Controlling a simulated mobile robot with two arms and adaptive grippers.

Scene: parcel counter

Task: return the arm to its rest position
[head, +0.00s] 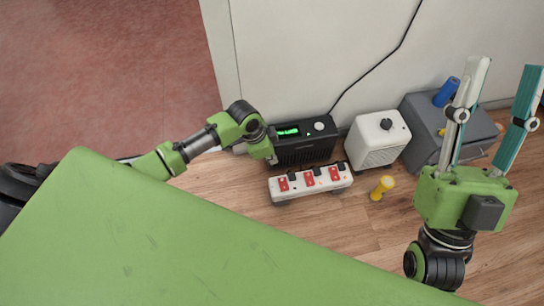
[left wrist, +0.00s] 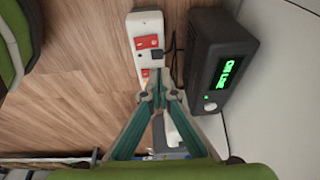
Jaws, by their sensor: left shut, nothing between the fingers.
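My left arm (head: 190,146) reaches in from the left in the head view. Its gripper (head: 270,157) is beside the black box with the green display (head: 303,147), above the rear left of the power strip (head: 325,180). In the left wrist view the gripper's fingers (left wrist: 160,96) meet at the tips, shut with nothing between them. They appear over the end of the power strip (left wrist: 148,50), next to the black box (left wrist: 215,65); contact cannot be told. My right gripper (head: 506,68) is at the right of the head view, its two fingers spread wide and empty.
A white box (head: 376,150) stands right of the black one. A grey case (head: 421,128) with a blue cylinder (head: 445,92) is behind my right gripper. A yellow torch-like object (head: 382,187) stands in front. A wall (head: 300,50) closes the back.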

